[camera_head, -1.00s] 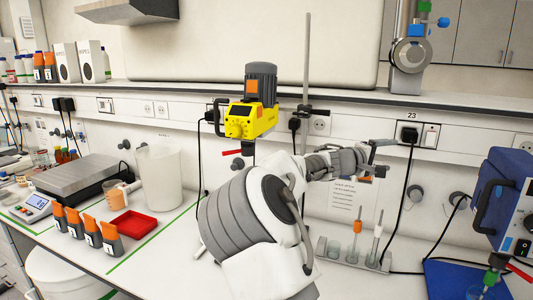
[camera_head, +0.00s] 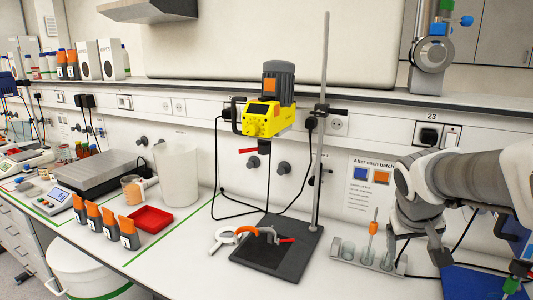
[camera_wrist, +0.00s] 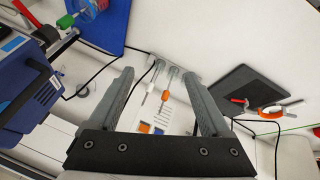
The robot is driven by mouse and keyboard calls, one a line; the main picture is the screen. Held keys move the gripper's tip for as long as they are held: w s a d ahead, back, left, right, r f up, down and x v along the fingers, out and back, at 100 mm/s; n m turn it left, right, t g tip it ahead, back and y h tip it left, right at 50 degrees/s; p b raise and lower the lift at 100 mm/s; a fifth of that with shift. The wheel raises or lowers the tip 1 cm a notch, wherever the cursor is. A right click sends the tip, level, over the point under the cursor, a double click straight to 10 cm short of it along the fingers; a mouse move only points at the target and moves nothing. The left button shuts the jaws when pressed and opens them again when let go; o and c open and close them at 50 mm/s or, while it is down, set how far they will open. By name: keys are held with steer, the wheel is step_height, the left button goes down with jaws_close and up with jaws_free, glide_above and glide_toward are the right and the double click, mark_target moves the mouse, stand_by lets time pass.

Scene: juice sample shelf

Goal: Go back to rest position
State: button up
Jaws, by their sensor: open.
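My gripper shows in the wrist view (camera_wrist: 161,76), its two grey fingers wide apart with nothing held between them. In the head view my arm reaches in from the right edge and bends downward at the right of the bench; the fingers cannot be made out clearly there.
A yellow stirrer (camera_head: 268,118) hangs on a stand with a dark base (camera_head: 270,262), where clamps lie. Blue equipment (camera_wrist: 28,85) is close to my arm. The front middle bench is clear.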

steer(key=s+a+n+t+y, duration=0.1)
steer(key=s+a+y, duration=0.2)
steer(key=s+a, duration=1.1)
steer(key=shift+s+a+r+y, duration=0.3)
steer(key=shift+s+r, duration=0.05)
steer(key=shift+s, duration=0.65)
steer(key=shift+c, duration=0.4)
